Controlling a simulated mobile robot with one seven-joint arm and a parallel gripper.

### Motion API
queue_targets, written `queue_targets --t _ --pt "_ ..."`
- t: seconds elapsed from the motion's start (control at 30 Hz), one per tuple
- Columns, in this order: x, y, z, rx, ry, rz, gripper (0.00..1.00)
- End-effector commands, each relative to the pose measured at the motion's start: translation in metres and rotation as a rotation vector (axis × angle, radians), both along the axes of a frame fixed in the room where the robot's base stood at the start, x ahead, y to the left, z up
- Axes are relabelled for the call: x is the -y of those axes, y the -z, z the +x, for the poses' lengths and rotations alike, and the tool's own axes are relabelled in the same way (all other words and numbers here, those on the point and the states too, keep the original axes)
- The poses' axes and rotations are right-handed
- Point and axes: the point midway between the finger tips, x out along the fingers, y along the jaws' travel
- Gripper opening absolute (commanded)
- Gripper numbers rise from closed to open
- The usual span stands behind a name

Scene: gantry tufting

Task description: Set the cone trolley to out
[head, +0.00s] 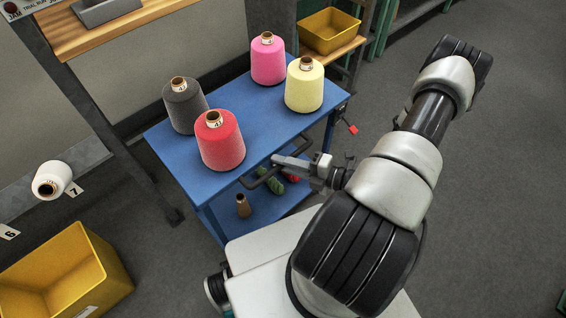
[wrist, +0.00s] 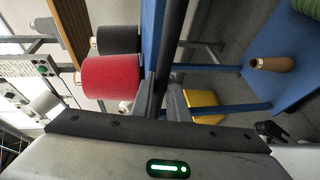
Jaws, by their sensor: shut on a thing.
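The cone trolley (head: 252,120) is a blue two-shelf cart in the middle of the head view. A red cone (head: 221,140), a grey cone (head: 185,106), a pink cone (head: 268,60) and a pale yellow cone (head: 304,86) stand on its top. Its dark push handle (head: 262,180) sticks out on the near side. My gripper (head: 284,163) is shut on the handle, which runs as a dark bar (wrist: 175,45) up the wrist view. The exact contact is partly hidden. The lower shelf (wrist: 262,95) carries a small brown cone (wrist: 270,63) and green and red yarn.
A yellow bin (head: 75,270) stands at the lower left, near a white cone (head: 52,181) by label 7. A wooden shelf (head: 140,18) and its dark posts stand close behind the trolley. Another yellow bin (head: 330,30) is at the back. Grey floor (head: 500,180) is open at the right.

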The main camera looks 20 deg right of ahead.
Motion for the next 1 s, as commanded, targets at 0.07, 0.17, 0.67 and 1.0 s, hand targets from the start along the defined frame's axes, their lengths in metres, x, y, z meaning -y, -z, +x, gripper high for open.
queue_targets --t 0.07,0.17,0.67,1.0 --pt "0.0 0.0 0.0 0.001 0.0 -0.001 0.0" --pt "0.001 0.0 0.0 0.001 0.001 -0.001 0.0" --pt "0.0 0.0 0.0 0.001 0.0 -0.001 0.33" --pt "0.018 -0.005 -0.018 0.0 0.003 -0.004 0.33"
